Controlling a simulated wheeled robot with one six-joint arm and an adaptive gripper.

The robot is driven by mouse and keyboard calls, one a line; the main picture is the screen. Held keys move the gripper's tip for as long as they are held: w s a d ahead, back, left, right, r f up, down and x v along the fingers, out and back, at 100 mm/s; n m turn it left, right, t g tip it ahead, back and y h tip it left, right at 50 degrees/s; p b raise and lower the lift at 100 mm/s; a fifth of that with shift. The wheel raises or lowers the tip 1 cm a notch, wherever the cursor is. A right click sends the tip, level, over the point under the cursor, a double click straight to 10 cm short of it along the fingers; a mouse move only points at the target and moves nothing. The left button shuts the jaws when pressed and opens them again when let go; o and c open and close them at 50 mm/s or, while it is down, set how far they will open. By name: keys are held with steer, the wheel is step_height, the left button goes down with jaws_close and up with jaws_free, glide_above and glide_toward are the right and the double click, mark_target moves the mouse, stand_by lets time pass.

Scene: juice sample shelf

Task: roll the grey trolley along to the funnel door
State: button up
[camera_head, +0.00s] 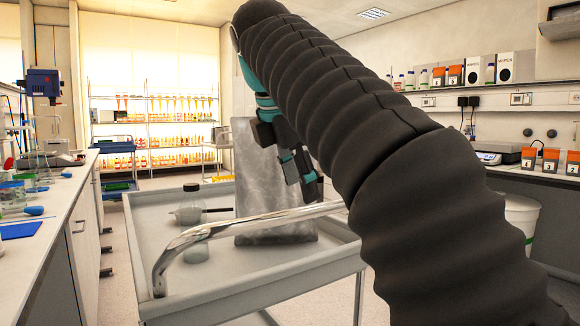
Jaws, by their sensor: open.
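The grey trolley (135,250) stands right in front of me, with its bent chrome handle (215,231) along the near side. My gripper (303,178), black and teal, hangs above the trolley, beyond the handle in the picture. It is open, with nothing visible in it; my dark sleeved arm hides part of it and the trolley's right side. A capped bottle (191,206) and a tall grey marbled slab (260,190) stand on the trolley top. I cannot pick out a door marked with a funnel.
A bench (65,215) with glassware runs close along the left. A bench (545,178) with boxes and a white bin (521,215) are at the right. Lit bottle shelves (150,125) stand at the back. Pale floor (115,225) shows between left bench and trolley.

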mark_target(300, 208)
steer(key=shift+n, duration=0.7)
steer(key=shift+a+b+x, duration=0.15)
steer(key=shift+b+x, duration=0.1)
steer(key=shift+x, duration=1)
steer(key=shift+a+b+x, duration=0.2)
steer(key=shift+x, duration=1.1)
steer(key=shift+a+b+x, duration=0.15)
steer(key=shift+b+x, duration=0.1)
steer(key=shift+x, duration=1)
steer(key=shift+w, duration=0.2)
steer(key=shift+c, duration=0.3)
jaws_close()
